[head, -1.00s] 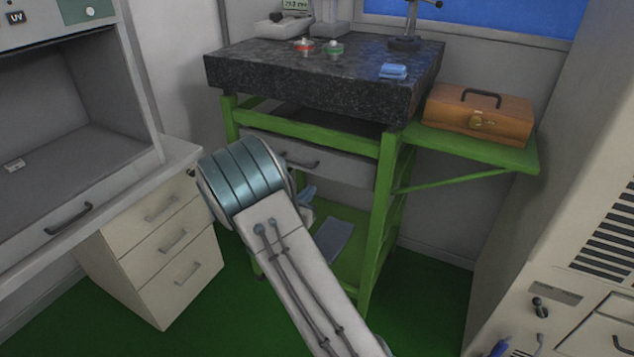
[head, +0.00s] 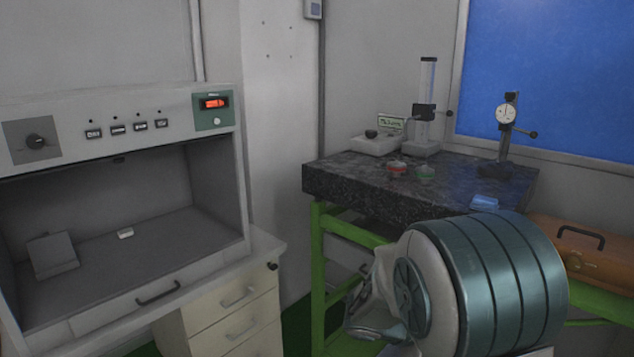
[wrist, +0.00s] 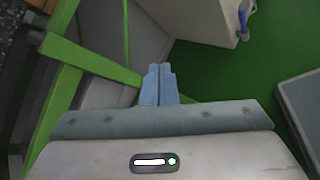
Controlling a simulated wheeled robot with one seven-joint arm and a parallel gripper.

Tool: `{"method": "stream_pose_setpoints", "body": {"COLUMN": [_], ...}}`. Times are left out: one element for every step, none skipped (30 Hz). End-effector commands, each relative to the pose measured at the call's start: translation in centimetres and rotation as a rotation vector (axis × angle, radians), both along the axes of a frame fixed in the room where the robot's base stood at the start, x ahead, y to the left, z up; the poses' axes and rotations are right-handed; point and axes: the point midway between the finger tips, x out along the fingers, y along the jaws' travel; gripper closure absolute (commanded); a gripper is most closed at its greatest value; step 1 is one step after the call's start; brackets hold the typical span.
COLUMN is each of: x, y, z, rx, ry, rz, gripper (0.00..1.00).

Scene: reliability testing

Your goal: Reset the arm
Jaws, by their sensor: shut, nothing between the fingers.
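My gripper (wrist: 159,86) shows in the wrist view as two blue-grey fingers pressed together, with nothing between them. The fingers point away from the wrist, over the green floor beside the green stand frame (wrist: 92,62), and look clear of it. In the head view my arm's large ribbed joint fills the lower right, in front of the stand. The gripper itself cannot be made out there.
A dark granite slab (head: 350,182) on the green stand carries gauges (head: 505,125) and a blue item (head: 484,202). An orange toolbox (head: 590,262) is partly hidden by my arm. A cabinet with a UV-type hood (head: 120,125) stands left, above drawers (head: 240,300).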

Motion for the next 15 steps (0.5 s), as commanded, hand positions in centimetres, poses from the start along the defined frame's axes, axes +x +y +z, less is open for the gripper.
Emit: {"method": "stream_pose_setpoints", "body": {"x": [-1.8, -2.7, -4.0, -5.0, -5.8, -7.0, -7.8, -8.6, -9.6, -10.3, -11.0, -11.8, -12.4, -12.9, -13.6], "y": [-0.1, 0.0, 0.1, 0.3, 0.6, 1.0, 1.4, 1.7, 2.3, 2.8, 3.3, 4.0, 4.6, 5.2, 5.9], "z": [1.5, 1.9, 2.4, 2.8, 3.1, 3.6, 4.0, 4.4, 4.9, 5.3, 5.8, 6.3, 6.8, 7.3, 7.9], "rx": [0.078, 0.125, 0.186, 0.231, 0.278, 0.338, 0.383, 0.43, 0.49, 0.535, 0.581, 0.641, 0.687, 0.731, 0.79], "ry": [-0.043, -0.066, -0.097, -0.121, -0.145, -0.176, -0.201, -0.227, -0.259, -0.285, -0.311, -0.346, -0.373, -0.398, -0.433], "rz": [-0.07, -0.113, -0.17, -0.21, -0.249, -0.303, -0.341, -0.38, -0.43, -0.468, -0.505, -0.553, -0.589, -0.623, -0.668], "gripper": [1.0, 1.0, 1.0, 1.0, 1.0, 1.0, 1.0, 1.0, 1.0, 1.0, 1.0, 1.0, 1.0, 1.0, 1.0]}}
